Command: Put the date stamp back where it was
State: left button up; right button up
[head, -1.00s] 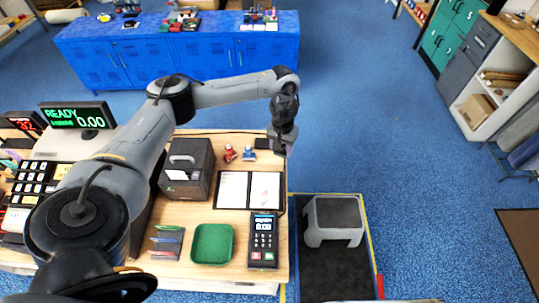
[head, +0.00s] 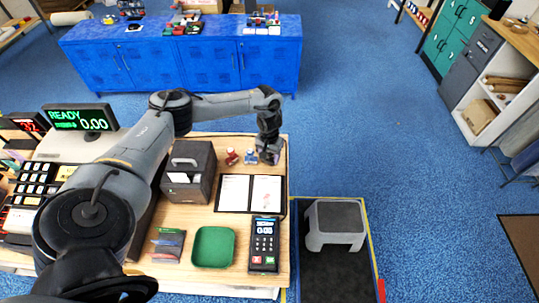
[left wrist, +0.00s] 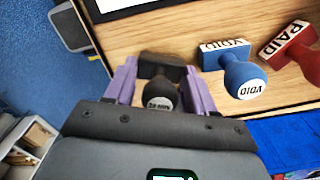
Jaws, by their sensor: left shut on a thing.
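The date stamp (left wrist: 161,103) is black with a round light label on its knob. In the left wrist view it sits between the purple fingers of my left gripper (left wrist: 160,85), which is shut on it. In the head view my left gripper (head: 268,157) is at the far right corner of the counter and hides the stamp. I cannot tell whether the stamp touches the wood. My right gripper is not in view.
The open book (head: 234,190) lies just nearer than the gripper, with a small pinkish mark on its right page. A card terminal (head: 264,243), green tray (head: 213,246) and dark box (head: 190,168) share the counter. A grey step stool (head: 336,222) stands right.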

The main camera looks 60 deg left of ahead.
pick_arm(q)
jog(key=o, duration=0.6)
jog(key=shift+f, duration=0.15)
jog(key=shift+c, duration=0.2)
